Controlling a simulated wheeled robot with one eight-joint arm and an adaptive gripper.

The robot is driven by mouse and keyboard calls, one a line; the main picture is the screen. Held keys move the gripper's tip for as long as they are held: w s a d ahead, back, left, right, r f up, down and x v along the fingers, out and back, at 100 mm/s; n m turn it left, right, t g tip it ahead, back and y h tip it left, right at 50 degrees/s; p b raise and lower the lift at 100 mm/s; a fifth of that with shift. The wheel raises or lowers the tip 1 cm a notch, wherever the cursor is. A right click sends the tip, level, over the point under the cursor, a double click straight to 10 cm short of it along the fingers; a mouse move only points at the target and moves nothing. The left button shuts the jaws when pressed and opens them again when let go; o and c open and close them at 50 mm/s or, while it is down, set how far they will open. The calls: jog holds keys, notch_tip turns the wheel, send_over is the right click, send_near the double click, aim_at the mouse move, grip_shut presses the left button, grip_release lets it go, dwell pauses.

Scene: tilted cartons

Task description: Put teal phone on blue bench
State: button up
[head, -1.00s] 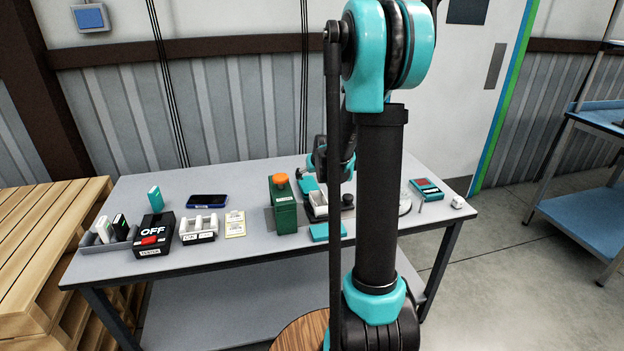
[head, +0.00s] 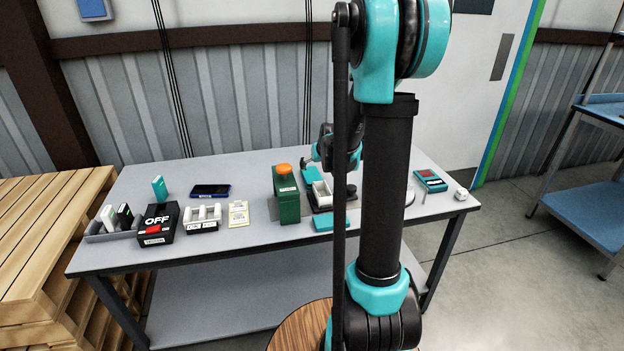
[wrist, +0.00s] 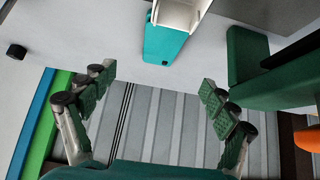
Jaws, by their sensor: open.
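A flat teal phone-like piece (wrist: 166,42) lies on the grey table, beside a white open box, in the wrist view. It shows small in the head view (head: 312,176), behind the box. Similar teal pieces are a flat one (head: 330,223) in front of the box and an upright one (head: 159,188) at the left; I cannot tell for certain which is the phone. My gripper (wrist: 157,82) is open and empty, its fingers spread above the table's wall-side edge. In the head view my arm hides most of it. The blue bench (head: 592,219) stands at the far right.
The grey table (head: 240,165) also carries a black OFF box (head: 159,222), a dark phone (head: 210,190) and a teal-red device (head: 430,180). Floor separates table and bench.

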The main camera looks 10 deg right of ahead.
aim_at(312, 174)
jog(key=shift+x, duration=6.2)
jog(key=shift+a+r, duration=0.1)
jog(key=shift+c, duration=0.6)
jog(key=c, duration=1.4)
jog(key=shift+w+r, duration=0.1)
